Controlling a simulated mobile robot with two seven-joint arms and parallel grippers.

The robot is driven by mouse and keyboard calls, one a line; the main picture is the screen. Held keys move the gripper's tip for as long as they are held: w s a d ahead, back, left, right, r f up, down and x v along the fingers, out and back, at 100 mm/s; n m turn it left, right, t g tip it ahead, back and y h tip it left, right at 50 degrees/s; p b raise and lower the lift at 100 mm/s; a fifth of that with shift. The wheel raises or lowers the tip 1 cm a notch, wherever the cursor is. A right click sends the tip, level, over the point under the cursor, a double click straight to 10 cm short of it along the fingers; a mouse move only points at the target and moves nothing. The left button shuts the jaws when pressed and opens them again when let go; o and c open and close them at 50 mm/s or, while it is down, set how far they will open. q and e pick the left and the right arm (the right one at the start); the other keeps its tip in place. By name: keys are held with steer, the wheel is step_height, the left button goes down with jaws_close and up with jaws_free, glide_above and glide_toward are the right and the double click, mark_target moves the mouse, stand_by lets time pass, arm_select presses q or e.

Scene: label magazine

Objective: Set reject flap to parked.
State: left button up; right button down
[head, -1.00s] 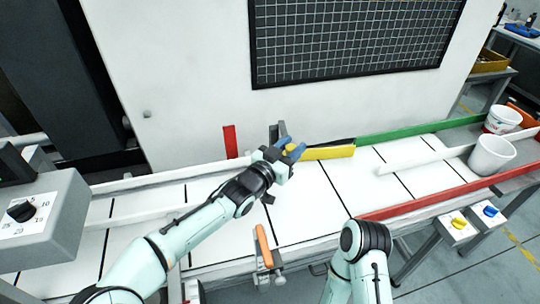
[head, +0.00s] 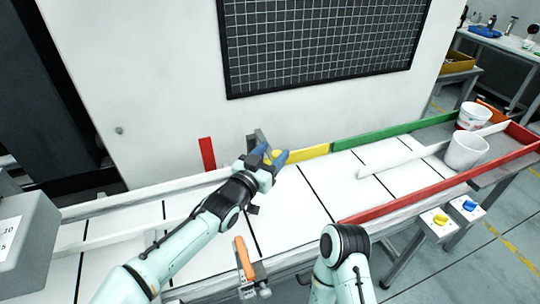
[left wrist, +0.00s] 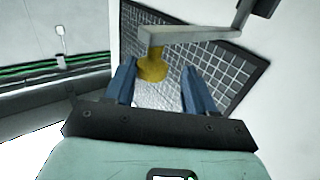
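The reject flap is a yellow bar (head: 309,153) beside the conveyor's far edge. It lies about in line with the green rail (head: 385,134), its right end near the rail's left end. My left gripper (head: 272,155) is at the flap's left end, by a grey upright bracket (head: 260,138). In the left wrist view, a yellow knob (left wrist: 152,66) under a grey arm (left wrist: 190,36) shows between the blue fingers (left wrist: 158,84). The fingers are apart, with gaps beside the knob; I cannot tell whether either touches it. My right gripper is out of view.
A red upright tab (head: 207,154) stands left of the gripper. An orange handle (head: 244,258) is on the near edge. A white guide (head: 405,158), red rail (head: 440,188) and two white buckets (head: 466,150) are to the right. The white belt (head: 300,205) is mostly clear.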

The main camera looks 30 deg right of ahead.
arm_select(q)
steer(key=shift+a+f, duration=0.1)
steer(key=b+v, duration=0.1)
steer(key=v, duration=1.2)
steer(key=shift+s, duration=0.2)
